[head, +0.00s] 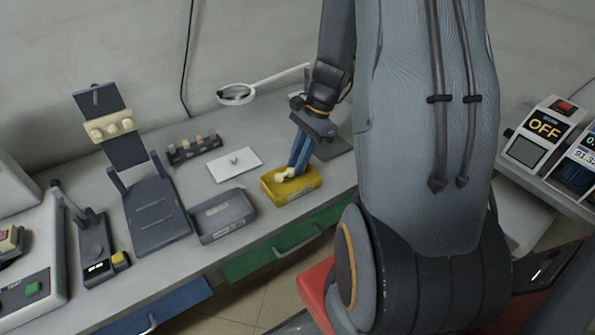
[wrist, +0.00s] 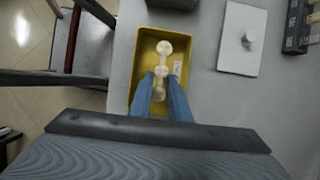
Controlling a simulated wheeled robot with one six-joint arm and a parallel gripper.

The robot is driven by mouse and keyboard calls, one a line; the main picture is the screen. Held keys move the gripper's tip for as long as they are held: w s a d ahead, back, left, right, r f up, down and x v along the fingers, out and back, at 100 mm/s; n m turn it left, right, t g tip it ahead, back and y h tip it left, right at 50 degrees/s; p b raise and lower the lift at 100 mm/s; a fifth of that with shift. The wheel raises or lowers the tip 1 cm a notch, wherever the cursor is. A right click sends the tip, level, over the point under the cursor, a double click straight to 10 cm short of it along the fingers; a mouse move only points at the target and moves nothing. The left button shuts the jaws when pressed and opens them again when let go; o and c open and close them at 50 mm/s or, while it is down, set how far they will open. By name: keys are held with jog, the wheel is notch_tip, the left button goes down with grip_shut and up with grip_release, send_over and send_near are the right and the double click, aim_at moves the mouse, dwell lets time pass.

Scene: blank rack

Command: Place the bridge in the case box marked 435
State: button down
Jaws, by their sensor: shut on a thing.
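The cream bridge (head: 284,174), a row of rounded lumps, is at the yellow case box (head: 296,194). In the wrist view the bridge (wrist: 163,49) lies within the outline of the yellow box (wrist: 139,47). My gripper (head: 296,168) points down into the box, its blue fingers shut on the bridge. Whether the bridge touches the box floor I cannot tell. The yellow box has a pale label, too small to read. A grey case box (head: 222,219) with a label stands left of it.
A white plate (head: 234,163) with a small pale piece lies behind the boxes. A dark rack (head: 195,149) holds several small pieces. A dark stand (head: 155,215) is to the left.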

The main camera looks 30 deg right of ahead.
jog(key=shift+f+p, duration=0.3)
jog(key=shift+f, duration=1.75)
jog(key=shift+f, duration=0.2)
jog(key=c, duration=1.7)
grip_release()
jog(key=shift+o, duration=0.2)
jog(key=b+v, duration=0.2)
jog(key=v, duration=1)
jog(key=s+a+r+n+h, duration=0.1)
jog(key=s+a+n, duration=0.3)
jog(key=a+n, duration=0.4)
jog(key=s+a+n+t+h, duration=0.1)
jog(key=s+a+n+h, duration=0.2)
jog(key=a+n, duration=0.6)
jog(key=shift+s+r+n, duration=0.3)
jog(key=shift+s+r, duration=0.1)
jog(key=shift+s, duration=0.05)
